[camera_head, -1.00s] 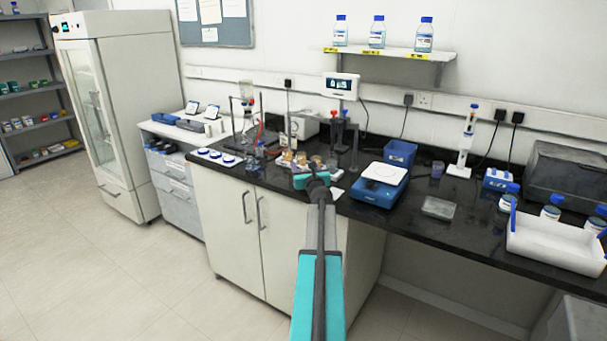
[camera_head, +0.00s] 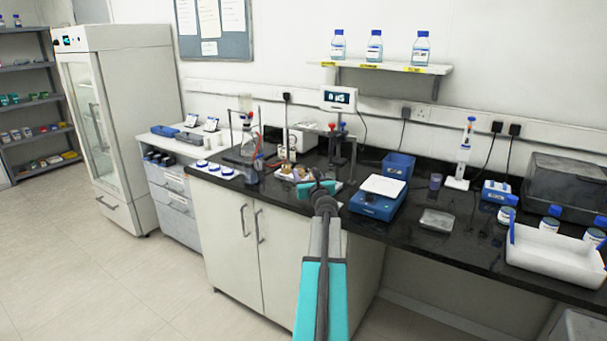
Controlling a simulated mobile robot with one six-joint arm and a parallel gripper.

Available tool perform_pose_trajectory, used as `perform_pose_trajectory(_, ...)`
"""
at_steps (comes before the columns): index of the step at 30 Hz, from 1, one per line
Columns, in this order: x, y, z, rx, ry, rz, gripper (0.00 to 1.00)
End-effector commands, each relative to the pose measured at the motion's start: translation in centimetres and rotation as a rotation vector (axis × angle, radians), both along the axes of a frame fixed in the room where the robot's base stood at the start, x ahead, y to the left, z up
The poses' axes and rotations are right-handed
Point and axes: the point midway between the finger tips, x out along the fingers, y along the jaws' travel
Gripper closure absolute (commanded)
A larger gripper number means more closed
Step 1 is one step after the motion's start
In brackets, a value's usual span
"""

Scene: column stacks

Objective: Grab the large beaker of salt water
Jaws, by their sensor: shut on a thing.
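My gripper (camera_head: 314,187), turquoise at its end, is over the front part of the black bench, seen from behind along my arm. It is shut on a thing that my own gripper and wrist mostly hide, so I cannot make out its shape. I cannot pick out a large beaker of salt water with certainty. Clear glassware (camera_head: 249,147) stands by the stand at the left of the bench, left of my gripper. Small brownish items (camera_head: 291,173) on a pale tray lie just behind and left of my gripper.
A blue balance (camera_head: 378,198) with a white pan stands close right of my gripper. The floor at left is clear.

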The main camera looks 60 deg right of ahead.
Motion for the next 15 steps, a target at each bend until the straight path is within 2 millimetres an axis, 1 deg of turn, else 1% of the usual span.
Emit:
perform_pose_trajectory(1,-0.8,0.8,0.1,-0.001,-0.001,-0.001,0.76)
perform_pose_trajectory(15,-5.7,5.0,0.7,-0.001,-0.001,0.001,0.76)
